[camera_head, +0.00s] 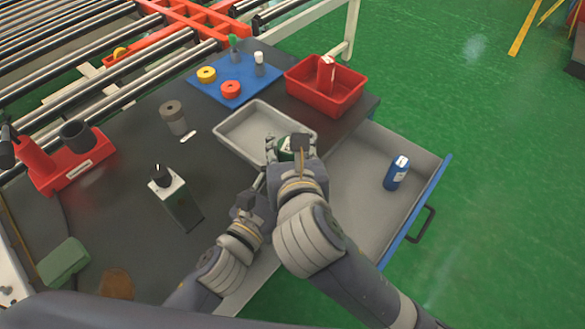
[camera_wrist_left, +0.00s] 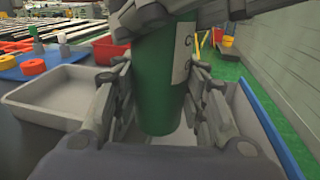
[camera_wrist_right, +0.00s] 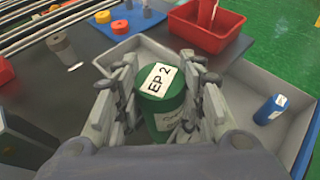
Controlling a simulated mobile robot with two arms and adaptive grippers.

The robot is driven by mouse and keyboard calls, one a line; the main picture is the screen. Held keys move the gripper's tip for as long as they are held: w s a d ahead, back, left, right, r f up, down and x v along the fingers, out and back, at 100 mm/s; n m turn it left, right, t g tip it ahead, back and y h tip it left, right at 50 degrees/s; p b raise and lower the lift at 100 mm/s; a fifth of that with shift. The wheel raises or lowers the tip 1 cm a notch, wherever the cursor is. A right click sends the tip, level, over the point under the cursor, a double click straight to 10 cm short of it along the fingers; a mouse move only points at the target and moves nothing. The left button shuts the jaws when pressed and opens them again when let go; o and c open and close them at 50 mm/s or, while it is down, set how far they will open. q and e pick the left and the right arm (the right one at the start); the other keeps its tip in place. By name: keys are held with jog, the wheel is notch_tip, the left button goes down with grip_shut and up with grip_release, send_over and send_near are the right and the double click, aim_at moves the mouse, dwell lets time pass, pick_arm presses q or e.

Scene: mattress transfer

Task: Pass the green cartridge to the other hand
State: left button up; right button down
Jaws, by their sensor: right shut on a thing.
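The green cartridge (camera_head: 285,147) is mostly hidden by my grippers in the head view. In the right wrist view the green cartridge (camera_wrist_right: 161,98) shows a white lid label reading "EP 2". My right gripper (camera_head: 292,152) is shut on it, with fingers on both sides. In the left wrist view the green cartridge (camera_wrist_left: 163,85) hangs upright between the fingers of my left gripper (camera_wrist_left: 163,110), which is open around its lower part. My left gripper (camera_head: 262,180) sits just below and left of the right one in the head view, its fingertips partly hidden.
An empty grey tray (camera_head: 232,146) lies beside the grippers. An open grey drawer (camera_head: 352,205) holds a blue cartridge (camera_head: 397,173). A red bin (camera_head: 345,96) with a red cartridge (camera_head: 326,72) stands behind. A blue mat (camera_head: 212,88) and a red holder (camera_head: 85,165) are farther left.

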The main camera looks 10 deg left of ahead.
jog(key=c, duration=1)
grip_release()
jog(key=shift+a+r, duration=0.1)
jog(key=shift+a, duration=0.1)
jog(key=shift+o, duration=0.2)
